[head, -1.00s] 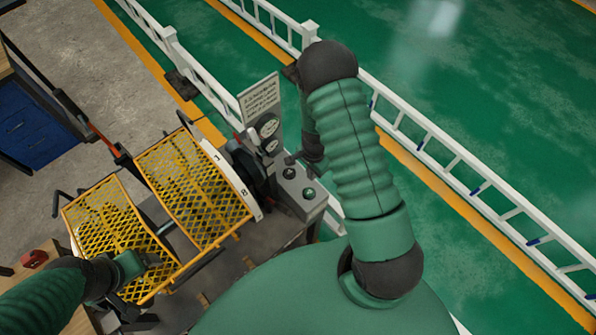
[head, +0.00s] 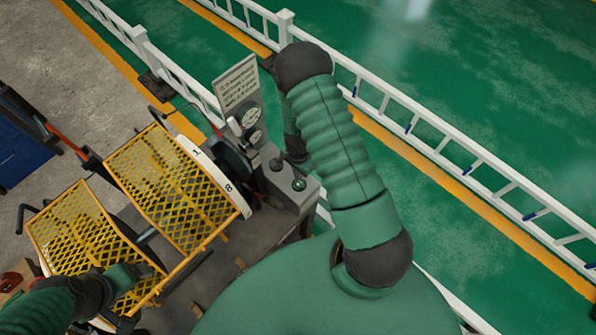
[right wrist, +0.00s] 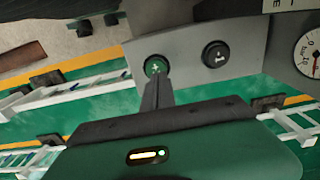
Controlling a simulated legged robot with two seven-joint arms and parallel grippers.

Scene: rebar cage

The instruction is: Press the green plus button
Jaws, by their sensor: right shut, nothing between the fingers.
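The green plus button (right wrist: 155,66) is round with a dark rim, on a grey control box in the right wrist view. In the head view the green button (head: 299,184) sits on top of the box. A black minus button (right wrist: 215,54) is beside it. My right gripper (right wrist: 157,82) is shut and empty; its fingertips overlap the lower rim of the green button in the wrist view. I cannot tell whether they touch it. In the head view my right forearm mostly hides this gripper. My left gripper (head: 130,274) is over the yellow mesh; its jaws are unclear.
The grey control box (head: 294,200) carries a sign (head: 237,84) and dial gauges (head: 251,117) behind the buttons. Yellow mesh panels (head: 165,185) stand at the left. A white railing (head: 430,135) runs behind, over green floor.

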